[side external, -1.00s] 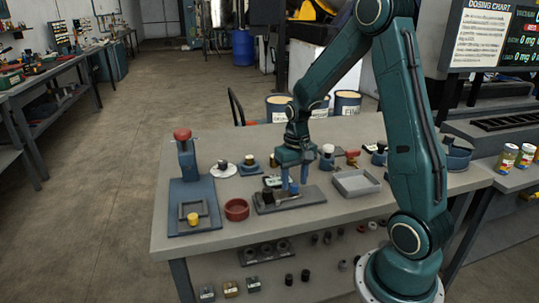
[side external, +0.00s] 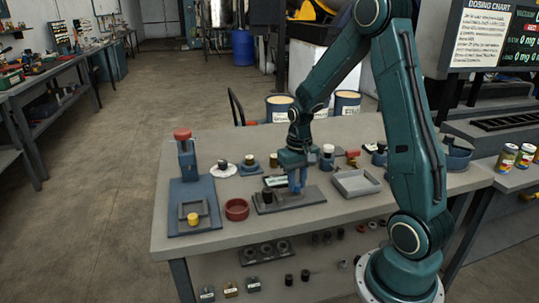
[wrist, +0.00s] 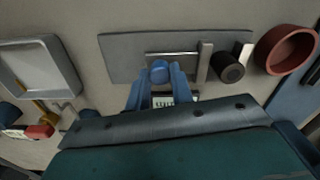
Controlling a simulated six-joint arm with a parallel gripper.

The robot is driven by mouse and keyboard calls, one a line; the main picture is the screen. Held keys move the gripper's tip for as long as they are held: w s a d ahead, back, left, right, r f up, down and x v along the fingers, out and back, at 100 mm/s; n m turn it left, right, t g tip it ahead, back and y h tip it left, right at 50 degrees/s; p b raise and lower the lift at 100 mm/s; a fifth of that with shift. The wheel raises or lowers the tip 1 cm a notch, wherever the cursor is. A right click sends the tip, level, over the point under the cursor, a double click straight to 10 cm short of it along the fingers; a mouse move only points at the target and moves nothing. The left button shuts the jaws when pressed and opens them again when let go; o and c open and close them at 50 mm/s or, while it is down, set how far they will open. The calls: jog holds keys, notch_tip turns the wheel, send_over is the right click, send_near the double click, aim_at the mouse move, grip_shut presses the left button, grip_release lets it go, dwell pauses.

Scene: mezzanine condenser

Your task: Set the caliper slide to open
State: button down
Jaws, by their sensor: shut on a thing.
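The caliper (side external: 275,203) lies on a flat grey base plate in the middle of the bench; the wrist view shows its plate (wrist: 125,50), thin metal rail (wrist: 188,54) and upright grey bar (wrist: 204,62). A blue knob (wrist: 159,68), seemingly on the slide, is over the rail, left of the bar in the wrist view. My gripper (side external: 297,184) points down over the plate, its blue fingers shut on the knob from both sides. A small readout (wrist: 176,99) shows beside the fingers, partly hidden by my wrist. The slide's body is mostly hidden.
A black cylinder (wrist: 228,67) stands at the plate's end, near a red bowl (side external: 237,209). A grey tray (side external: 357,183) is on the other side. A blue stand with a red knob (side external: 183,134) is at the left. Several small parts line the bench's back.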

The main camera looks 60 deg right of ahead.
jog(key=shift+s+d, duration=0.95)
jog(key=shift+d, duration=0.05)
jog(key=c, duration=1.2)
grip_release()
jog(key=shift+r, duration=0.15)
notch_tip(320, 180, up, 14)
jog(key=shift+f, duration=0.2)
jog(key=shift+a, duration=0.1)
